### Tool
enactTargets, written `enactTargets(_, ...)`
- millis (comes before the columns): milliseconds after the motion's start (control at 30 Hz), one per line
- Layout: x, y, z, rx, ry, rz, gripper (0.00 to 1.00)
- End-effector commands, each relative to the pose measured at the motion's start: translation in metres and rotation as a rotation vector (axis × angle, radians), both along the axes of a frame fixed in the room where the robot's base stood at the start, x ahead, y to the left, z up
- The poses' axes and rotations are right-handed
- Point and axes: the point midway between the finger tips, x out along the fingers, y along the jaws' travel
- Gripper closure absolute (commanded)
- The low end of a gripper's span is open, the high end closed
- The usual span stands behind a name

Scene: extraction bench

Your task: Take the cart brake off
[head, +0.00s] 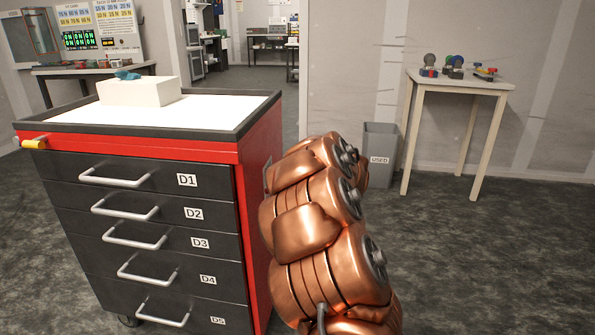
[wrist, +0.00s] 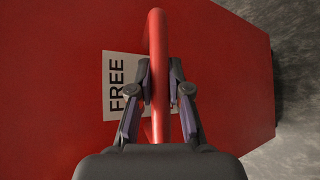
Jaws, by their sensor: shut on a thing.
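The cart (head: 257,165) is a red cabinet with black drawers marked D1 to D5. In the wrist view its red side panel (wrist: 50,110) fills most of the picture. A red brake lever (wrist: 158,30) runs up the middle of that view, over a white label (wrist: 117,90) reading FREE, turned sideways. My gripper (wrist: 160,72) has one finger on each side of the lever and is shut on it. The lever covers part of the label. In the head view my arm hides the gripper and the lever.
A white box (head: 138,93) with a blue item (head: 127,74) stands on the cart top. A yellow grip (head: 34,143) shows at its left corner. A grey bin marked USED (head: 379,150) and a small table (head: 460,82) stand at the right. Floor is clear between.

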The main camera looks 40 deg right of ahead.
Motion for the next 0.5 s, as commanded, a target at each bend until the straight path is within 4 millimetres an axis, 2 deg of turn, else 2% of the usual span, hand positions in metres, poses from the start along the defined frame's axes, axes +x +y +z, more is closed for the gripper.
enactTargets(33,0.0013,0.0009,0.009,-0.014,0.015,0.002,1.0)
enactTargets(500,0.0042,0.0025,0.0115,-0.071,0.096,0.001,1.0)
